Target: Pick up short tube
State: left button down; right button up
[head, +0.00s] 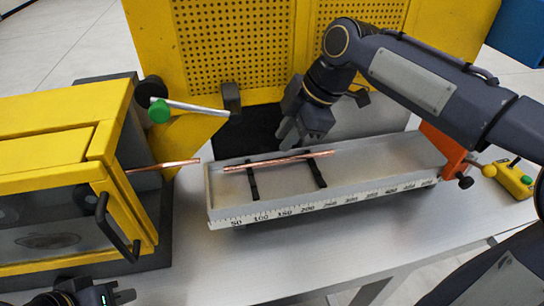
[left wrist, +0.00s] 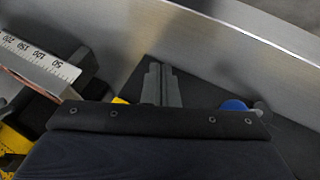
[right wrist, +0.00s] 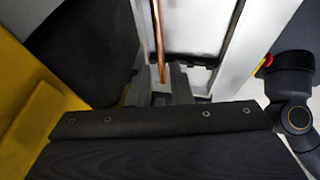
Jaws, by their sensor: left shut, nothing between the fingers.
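A thin copper tube (head: 280,160) lies lengthwise on two black supports in the long grey measuring tray. I cannot tell whether it is one tube or two side by side. Another copper tube (head: 165,165) sticks out of the yellow machine at left. My right gripper (head: 293,138) is just above the tray's far edge, fingers pointing down. In the right wrist view its fingers (right wrist: 167,84) look apart, with the copper tube (right wrist: 158,40) ending near them; contact is unclear. My left gripper (head: 128,296) is at the bottom left, and its fingers (left wrist: 163,86) are together and empty.
The tray's front carries a scale (head: 320,203), and an orange end plate (head: 445,148) stands at its right. The yellow machine (head: 60,150) has a black handle (head: 115,228). Bare table lies in front.

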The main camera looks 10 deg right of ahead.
aim_at(272, 160)
jog(key=shift+w+a+f, duration=0.1)
jog(key=shift+a+f, duration=0.05)
jog(key=shift+f, duration=0.8)
jog(key=p+x, duration=0.1)
jog(key=x, duration=0.4)
jog(key=shift+w, duration=0.15)
jog(key=shift+d, duration=0.2)
grip_shut()
